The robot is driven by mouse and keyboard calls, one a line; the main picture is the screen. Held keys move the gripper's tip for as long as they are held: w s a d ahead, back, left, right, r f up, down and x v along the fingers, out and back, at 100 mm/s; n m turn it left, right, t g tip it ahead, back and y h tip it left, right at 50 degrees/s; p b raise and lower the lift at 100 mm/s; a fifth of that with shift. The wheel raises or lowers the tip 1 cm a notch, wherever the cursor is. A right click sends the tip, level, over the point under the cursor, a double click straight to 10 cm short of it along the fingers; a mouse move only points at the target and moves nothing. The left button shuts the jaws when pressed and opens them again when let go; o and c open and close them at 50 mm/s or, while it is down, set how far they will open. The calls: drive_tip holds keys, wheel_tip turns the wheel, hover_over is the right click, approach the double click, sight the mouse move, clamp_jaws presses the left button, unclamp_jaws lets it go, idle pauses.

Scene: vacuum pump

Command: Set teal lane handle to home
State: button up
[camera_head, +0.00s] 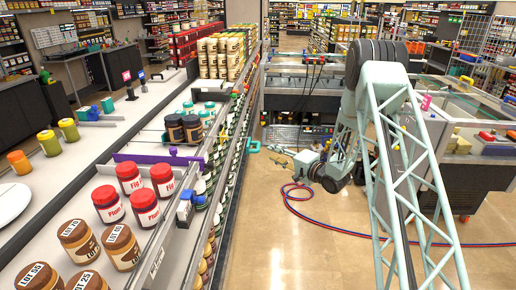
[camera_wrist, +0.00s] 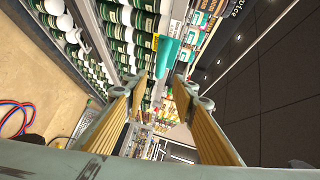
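A teal handle (camera_head: 250,147) sticks out from the aisle side of the long shelf unit, at the far end of its near lanes. In the wrist view a teal piece (camera_wrist: 167,54) shows just beyond my fingertips, slightly above the gap between them; it looks like the same handle. My gripper (camera_wrist: 160,88) is open, with its two tan-padded fingers apart and nothing visibly between them. In the head view my gripper (camera_head: 290,153) is small, to the right of the teal handle, and its fingers are hard to make out. I cannot tell whether it touches the handle.
A purple bar (camera_head: 160,157) crosses a nearer lane, behind red-lidded jars (camera_head: 130,178). A blue-and-white block (camera_head: 185,208) sits on the shelf's side rail. Red and blue hoses (camera_head: 330,229) lie on the open floor. Green-labelled jars (camera_wrist: 115,50) line the shelf in the wrist view.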

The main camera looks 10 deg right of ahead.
sight(258, 147)
drive_tip(key=b+x, duration=0.1)
drive_tip(key=x, duration=1.1)
drive_tip(key=shift+w+a, duration=0.1)
drive_tip(key=shift+c, duration=0.7)
drive_tip(key=shift+f, duration=0.1)
clamp_jaws()
